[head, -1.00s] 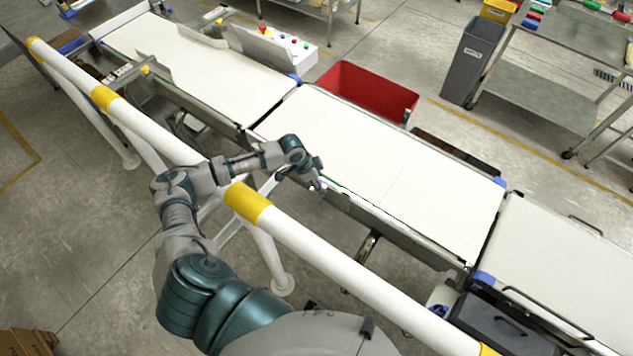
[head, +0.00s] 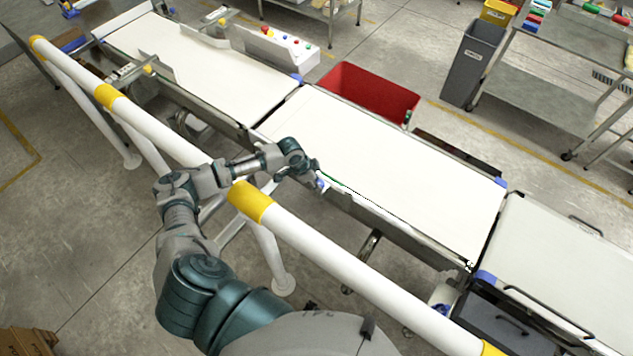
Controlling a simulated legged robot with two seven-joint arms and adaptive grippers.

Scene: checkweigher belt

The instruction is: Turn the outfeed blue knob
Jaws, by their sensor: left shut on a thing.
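My left gripper (head: 317,182) is at the near side edge of the middle white belt (head: 400,175), reaching over the white and yellow rail. It is shut on a small blue thing (head: 321,184), which looks like the blue knob. The fingers hide most of it, so its turn angle cannot be told. My right gripper is out of view.
The white rail (head: 330,259) with yellow bands runs across, under my left arm. A red bin (head: 368,90) stands behind the belt. A white box with coloured buttons (head: 275,47) is farther back. Another belt (head: 565,245) lies at right.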

